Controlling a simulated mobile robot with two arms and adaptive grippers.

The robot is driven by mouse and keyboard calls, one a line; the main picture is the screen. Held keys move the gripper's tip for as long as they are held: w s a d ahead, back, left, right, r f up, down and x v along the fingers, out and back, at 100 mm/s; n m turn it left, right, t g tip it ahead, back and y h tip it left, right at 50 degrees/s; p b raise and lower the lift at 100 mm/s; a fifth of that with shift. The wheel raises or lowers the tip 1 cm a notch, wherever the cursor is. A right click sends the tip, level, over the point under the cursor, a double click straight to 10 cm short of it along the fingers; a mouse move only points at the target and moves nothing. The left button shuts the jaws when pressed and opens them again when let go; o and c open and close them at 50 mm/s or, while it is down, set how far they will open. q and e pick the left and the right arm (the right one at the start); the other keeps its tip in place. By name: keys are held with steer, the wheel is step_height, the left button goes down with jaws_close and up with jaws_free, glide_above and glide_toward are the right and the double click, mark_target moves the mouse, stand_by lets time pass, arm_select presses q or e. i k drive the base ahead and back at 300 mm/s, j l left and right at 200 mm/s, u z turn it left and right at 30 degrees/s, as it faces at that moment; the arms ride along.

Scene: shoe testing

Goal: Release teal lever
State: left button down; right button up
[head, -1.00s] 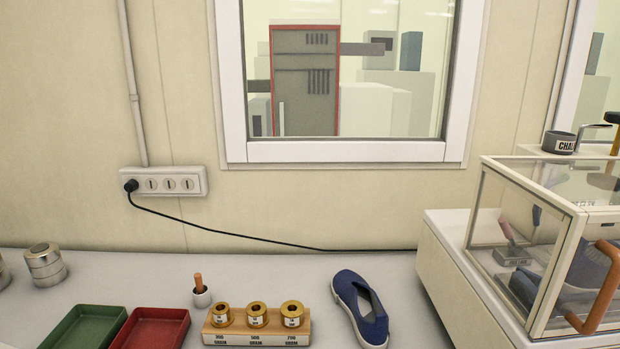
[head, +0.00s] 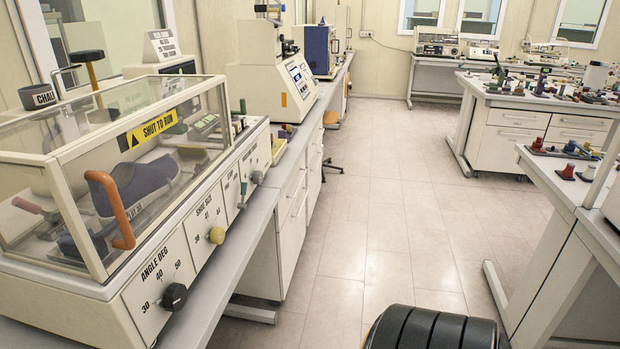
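A testing machine with a clear hinged cover (head: 150,110) marked "SHUT TO RUN" stands on the left bench. Its front panel (head: 150,275) carries angle and shoe size dials. A dark blue shoe (head: 138,185) is inside under the cover, which looks closed. Neither of my grippers is in view.
An orange cover handle (head: 112,210) sticks out at the machine's front. A black angle knob (head: 174,296) is at the lower front. The tiled floor (head: 375,215) forms a clear aisle between the left bench and the right benches (head: 560,190).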

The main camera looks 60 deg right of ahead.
mark_target(242, 205)
steer(key=z, duration=1.5)
